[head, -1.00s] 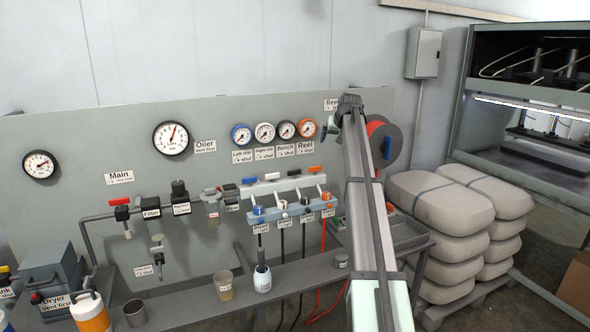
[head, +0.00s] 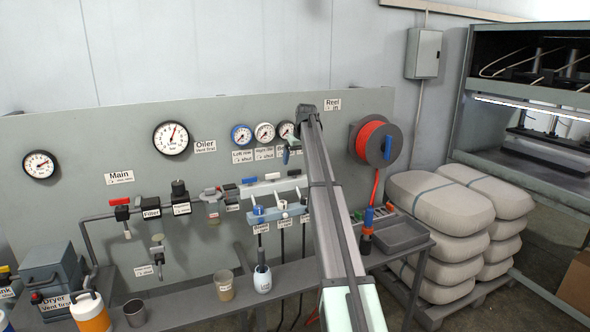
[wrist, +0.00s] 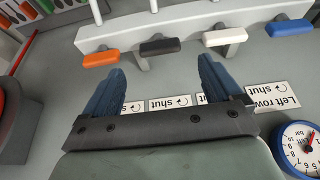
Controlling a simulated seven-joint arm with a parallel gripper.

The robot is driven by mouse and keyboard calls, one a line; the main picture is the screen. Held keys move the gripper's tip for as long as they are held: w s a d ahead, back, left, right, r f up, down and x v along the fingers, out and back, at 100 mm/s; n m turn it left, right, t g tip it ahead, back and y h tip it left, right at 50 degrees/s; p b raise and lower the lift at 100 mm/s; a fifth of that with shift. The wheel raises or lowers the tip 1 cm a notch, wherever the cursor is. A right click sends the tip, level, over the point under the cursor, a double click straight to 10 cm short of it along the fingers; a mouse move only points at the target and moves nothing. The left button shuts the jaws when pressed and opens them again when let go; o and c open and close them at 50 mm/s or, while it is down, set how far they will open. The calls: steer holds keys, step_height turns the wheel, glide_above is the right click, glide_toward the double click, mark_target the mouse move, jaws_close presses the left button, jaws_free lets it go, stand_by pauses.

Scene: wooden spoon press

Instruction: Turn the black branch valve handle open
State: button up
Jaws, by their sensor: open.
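The black branch valve handle (wrist: 160,46) is a short black bar on the pale manifold, between the orange handle (wrist: 99,58) and the white handle (wrist: 225,37) in the wrist view. It lies crosswise, along the manifold's length. My gripper (wrist: 160,66) is open and empty, its two blue fingers apart on either side of the black handle's line and short of it, not touching. In the head view the black handle (head: 294,172) shows just below my gripper (head: 287,154). My arm covers the orange handle there.
The blue handle (wrist: 289,28) is at the far right in the wrist view. Gauges (head: 242,135) and "shut" labels (wrist: 172,104) are on the panel. A red hose reel (head: 377,142) hangs to the right. A bench with cups (head: 223,285) runs below.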

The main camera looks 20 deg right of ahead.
mark_target(295, 170)
steer(key=shift+x, duration=3.05)
steer(key=c, duration=1.1)
